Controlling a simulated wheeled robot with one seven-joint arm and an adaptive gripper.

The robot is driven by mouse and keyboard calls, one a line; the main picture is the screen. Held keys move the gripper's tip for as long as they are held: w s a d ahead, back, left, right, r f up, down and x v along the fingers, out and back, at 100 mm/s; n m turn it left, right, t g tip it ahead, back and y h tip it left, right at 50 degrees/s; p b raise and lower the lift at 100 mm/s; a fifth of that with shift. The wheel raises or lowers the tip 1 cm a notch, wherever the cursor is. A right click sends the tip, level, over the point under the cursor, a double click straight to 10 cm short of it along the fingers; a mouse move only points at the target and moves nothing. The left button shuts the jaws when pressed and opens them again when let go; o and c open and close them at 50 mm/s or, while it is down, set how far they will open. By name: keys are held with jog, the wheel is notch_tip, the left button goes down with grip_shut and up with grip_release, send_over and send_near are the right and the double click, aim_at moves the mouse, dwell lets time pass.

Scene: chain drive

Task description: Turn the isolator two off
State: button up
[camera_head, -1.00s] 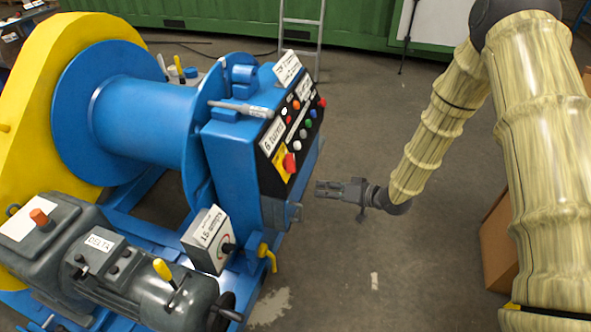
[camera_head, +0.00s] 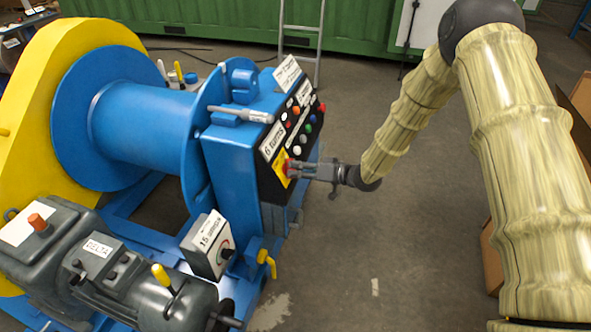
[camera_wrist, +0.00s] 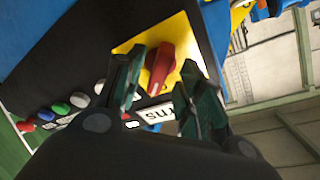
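A red rotary handle on a yellow plate, which looks like an isolator switch (camera_wrist: 160,66), sits at the lower end of the black control panel (camera_head: 272,185). I see no label that names it isolator two. In the head view my gripper (camera_head: 300,170) is right at this handle and partly covers it. In the wrist view my gripper (camera_wrist: 163,72) is open, with one dark green finger on each side of the red handle. I cannot tell whether either finger touches it.
Several coloured buttons (camera_head: 309,128) run along the panel above the handle. A grey box with a dial (camera_head: 208,245) and a yellow valve handle (camera_head: 266,262) stand below it. The blue winch drum (camera_head: 140,130) is to the left.

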jog(key=shift+x, duration=0.95)
grip_shut()
